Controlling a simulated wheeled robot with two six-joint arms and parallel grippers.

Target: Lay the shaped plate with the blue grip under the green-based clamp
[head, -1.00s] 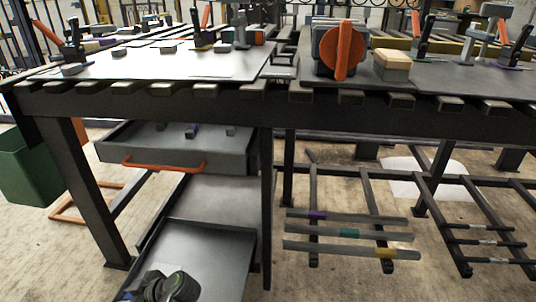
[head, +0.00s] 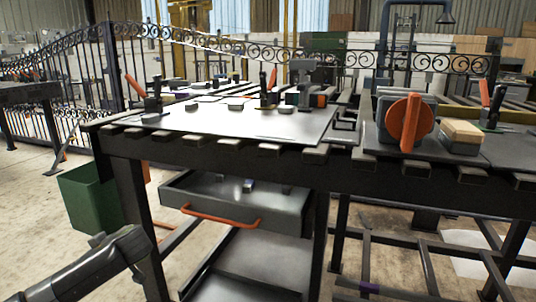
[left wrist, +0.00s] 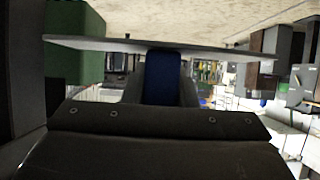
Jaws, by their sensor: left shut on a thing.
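In the left wrist view my left gripper (left wrist: 162,92) is shut on the blue grip (left wrist: 163,76) of the shaped plate (left wrist: 100,46). The thin grey plate spans the upper picture, seen nearly edge-on, so its outline is hidden. It appears held clear of any surface. In the head view only a dark part of my left arm shows at lower left. Toggle clamps with orange handles stand on the bench: one at left (head: 152,99), one in the middle (head: 268,97) and one at right (head: 490,107). The right one's base looks greenish, but colours are hard to tell. My right gripper is out of view.
The steel bench top (head: 235,122) carries small blocks, an orange-knobbed device (head: 408,122) and a wood-topped block (head: 461,136). Below, a drawer (head: 235,200) with an orange handle stands open. Floor at left is open.

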